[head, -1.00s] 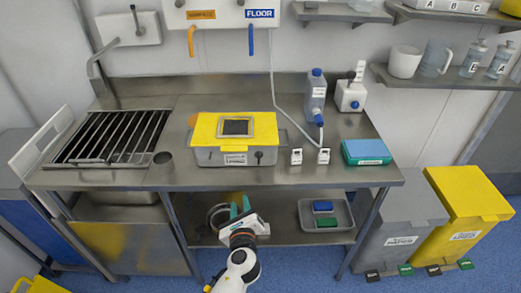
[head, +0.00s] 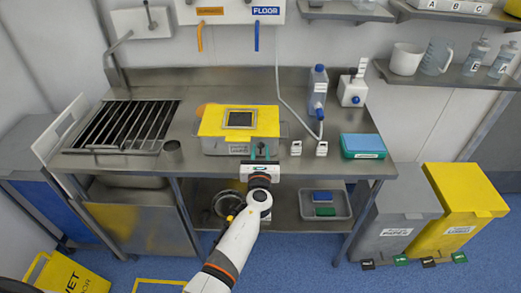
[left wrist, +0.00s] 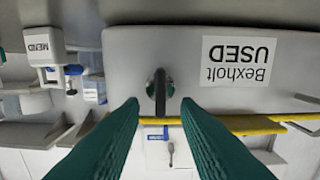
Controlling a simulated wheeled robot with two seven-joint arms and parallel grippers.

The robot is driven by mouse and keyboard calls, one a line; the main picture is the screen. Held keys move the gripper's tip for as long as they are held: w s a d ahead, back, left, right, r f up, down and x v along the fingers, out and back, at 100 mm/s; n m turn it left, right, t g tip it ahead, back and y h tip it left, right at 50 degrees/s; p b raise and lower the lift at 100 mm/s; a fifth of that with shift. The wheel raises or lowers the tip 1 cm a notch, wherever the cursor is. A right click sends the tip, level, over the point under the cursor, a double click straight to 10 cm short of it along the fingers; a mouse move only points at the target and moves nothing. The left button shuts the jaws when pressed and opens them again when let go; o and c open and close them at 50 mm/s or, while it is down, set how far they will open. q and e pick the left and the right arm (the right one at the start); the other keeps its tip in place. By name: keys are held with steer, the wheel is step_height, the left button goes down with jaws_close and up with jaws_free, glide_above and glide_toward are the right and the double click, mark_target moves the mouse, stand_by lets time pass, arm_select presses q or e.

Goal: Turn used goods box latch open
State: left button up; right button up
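The used goods box (head: 215,145) is a grey metal box with a yellow lid (head: 208,119), standing on the steel table. Its front with the upside-down "Bexholt USED" label fills much of the left wrist view (left wrist: 215,92). The latch (left wrist: 160,88) is a small dark handle beside that label; in the head view it is mostly hidden by my gripper. My left gripper (head: 260,163) is at the box's front. Its green fingers (left wrist: 160,108) are open, with the latch between the tips in the picture; I see no clear contact. My right gripper is out of view.
Two small white stands (head: 297,148) and a teal box (head: 363,146) are to the right of the box. A draining grid (head: 125,125) is at the left. A tray (head: 345,205) is on the lower shelf.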

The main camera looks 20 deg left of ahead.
arm_select(q)
steer(key=shift+w+a, duration=0.25)
steer(key=shift+w, duration=0.45)
jaws_close()
